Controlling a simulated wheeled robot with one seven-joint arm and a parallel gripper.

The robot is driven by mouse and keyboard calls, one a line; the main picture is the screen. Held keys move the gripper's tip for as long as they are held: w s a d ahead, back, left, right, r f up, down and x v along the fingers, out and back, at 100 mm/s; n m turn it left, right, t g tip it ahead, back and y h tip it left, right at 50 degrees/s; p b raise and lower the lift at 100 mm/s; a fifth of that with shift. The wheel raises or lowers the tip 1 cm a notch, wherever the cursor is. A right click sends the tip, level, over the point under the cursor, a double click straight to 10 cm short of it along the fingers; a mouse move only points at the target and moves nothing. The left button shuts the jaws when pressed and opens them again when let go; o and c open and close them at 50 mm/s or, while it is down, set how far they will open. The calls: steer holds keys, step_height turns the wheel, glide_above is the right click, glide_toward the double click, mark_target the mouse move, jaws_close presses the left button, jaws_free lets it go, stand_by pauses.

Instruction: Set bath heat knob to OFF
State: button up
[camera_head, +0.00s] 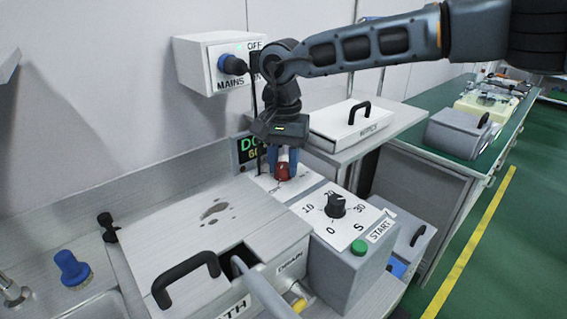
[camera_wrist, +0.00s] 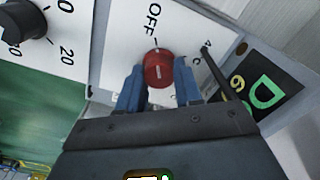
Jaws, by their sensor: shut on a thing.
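The bath heat knob (camera_wrist: 158,70) is a red round knob on a white plate (camera_wrist: 118,50) marked OFF. In the wrist view a pale line on the knob lies close to the OFF mark; I cannot tell whether it lines up exactly. My gripper (camera_wrist: 160,88) has its two blue fingers on either side of the knob, shut on it. In the head view my gripper (camera_head: 284,165) reaches down onto the red knob (camera_head: 283,173), which its fingers partly cover. The gripper hides part of the plate.
A black timer knob (camera_head: 336,205) and a green START button (camera_head: 358,247) sit on the box in front. The bath lid (camera_head: 190,235) with a black handle lies to the left. A MAINS switch box (camera_head: 205,65) is on the wall. A lit display (camera_wrist: 262,92) stands beside the plate.

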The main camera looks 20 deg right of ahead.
mark_target(283, 164)
stand_by(0.4)
steer(key=o, duration=1)
steer(key=shift+o, duration=0.2)
step_height(283, 164, up, 8)
steer(key=shift+f+b, duration=0.1)
steer(key=shift+b, duration=0.3)
